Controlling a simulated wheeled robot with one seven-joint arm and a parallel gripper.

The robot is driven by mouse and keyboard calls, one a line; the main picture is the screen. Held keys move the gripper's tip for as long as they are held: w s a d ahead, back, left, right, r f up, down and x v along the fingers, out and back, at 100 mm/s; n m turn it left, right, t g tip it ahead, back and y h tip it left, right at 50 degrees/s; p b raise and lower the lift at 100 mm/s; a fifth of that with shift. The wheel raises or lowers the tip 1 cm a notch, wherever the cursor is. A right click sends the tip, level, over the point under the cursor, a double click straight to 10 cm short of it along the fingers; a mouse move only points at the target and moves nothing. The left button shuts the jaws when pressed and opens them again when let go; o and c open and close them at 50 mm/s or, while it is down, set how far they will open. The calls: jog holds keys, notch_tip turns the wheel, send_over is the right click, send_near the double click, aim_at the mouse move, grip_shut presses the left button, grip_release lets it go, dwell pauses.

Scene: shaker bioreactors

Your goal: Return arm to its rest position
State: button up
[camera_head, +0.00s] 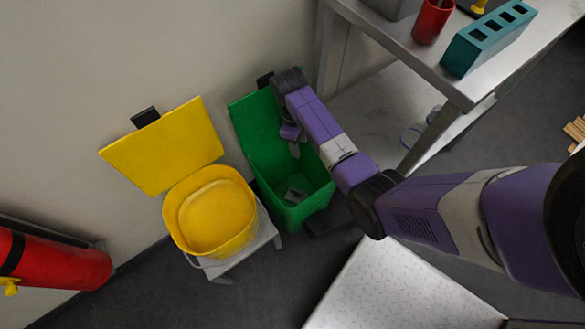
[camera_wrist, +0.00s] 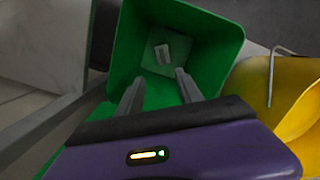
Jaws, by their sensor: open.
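My purple arm (camera_head: 322,132) reaches out over the open green bin (camera_head: 317,192), with its end above the bin. My gripper (camera_head: 295,149) points down into the bin's mouth. In the wrist view my gripper (camera_wrist: 157,88) shows two grey fingers spread apart with nothing between them. A small pale object (camera_wrist: 162,54) lies on the bin's floor beyond the fingertips; it also shows as a greyish item in the head view (camera_head: 296,194). The gripper's fingers are apart from that object.
An open yellow bin (camera_head: 212,212) stands left of the green bin. A red fire extinguisher (camera_head: 60,262) is at the far left. A metal table (camera_head: 462,88) at the upper right bears a red cup (camera_head: 432,22) and a teal rack (camera_head: 487,40). The green lid (camera_head: 258,120) stands raised beside my arm.

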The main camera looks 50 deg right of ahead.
jog(key=shift+r, duration=0.65)
